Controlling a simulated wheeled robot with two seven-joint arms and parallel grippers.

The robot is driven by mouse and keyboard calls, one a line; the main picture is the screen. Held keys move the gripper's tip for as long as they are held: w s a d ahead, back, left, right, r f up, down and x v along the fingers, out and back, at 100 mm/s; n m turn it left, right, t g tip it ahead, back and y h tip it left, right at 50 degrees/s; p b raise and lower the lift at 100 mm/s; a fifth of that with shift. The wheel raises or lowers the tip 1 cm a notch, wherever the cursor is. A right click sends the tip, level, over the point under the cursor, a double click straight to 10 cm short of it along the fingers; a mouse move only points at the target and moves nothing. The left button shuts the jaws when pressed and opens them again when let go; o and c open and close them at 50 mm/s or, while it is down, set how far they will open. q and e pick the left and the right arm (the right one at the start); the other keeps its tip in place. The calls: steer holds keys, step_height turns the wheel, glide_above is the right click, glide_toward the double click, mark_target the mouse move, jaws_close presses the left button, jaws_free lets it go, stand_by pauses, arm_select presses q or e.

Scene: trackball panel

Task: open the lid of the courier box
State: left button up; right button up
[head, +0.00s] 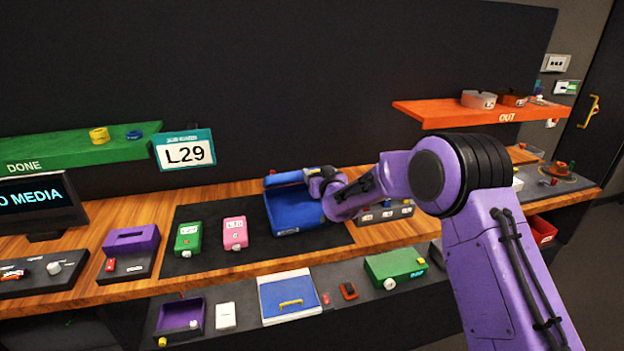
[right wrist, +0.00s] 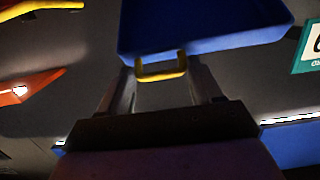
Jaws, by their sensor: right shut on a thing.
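The blue courier box (head: 296,212) stands on the dark mat on the wooden bench, and its inside shows from above. A blue slab, seemingly its lid (head: 284,179), is raised along the back of the box. My right gripper (head: 314,174) is at the right end of this lid, partly hidden by its own wrist. In the right wrist view the fingers are shut on a yellow handle (right wrist: 161,67) on the edge of the blue lid (right wrist: 205,30). My left gripper is not in view.
Green (head: 188,239) and pink (head: 235,232) small boxes stand left of the courier box. A grey panel (head: 382,214) lies to its right. An orange OUT shelf (head: 480,113) and a green DONE shelf (head: 80,147) hang above. Bare mat shows in front of the box.

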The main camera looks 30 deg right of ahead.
steer(key=shift+d+r, duration=0.1)
steer(key=shift+r, duration=0.15)
steer(key=o, duration=1.3)
steer(key=shift+s+f, duration=0.1)
steer(key=shift+s, duration=0.1)
steer(key=shift+s+a+b, duration=0.2)
steer(key=shift+s+b, duration=0.15)
steer(key=shift+s, duration=0.05)
steer(key=b+v, duration=0.3)
steer(key=v, duration=0.6)
steer(key=shift+s, duration=0.25)
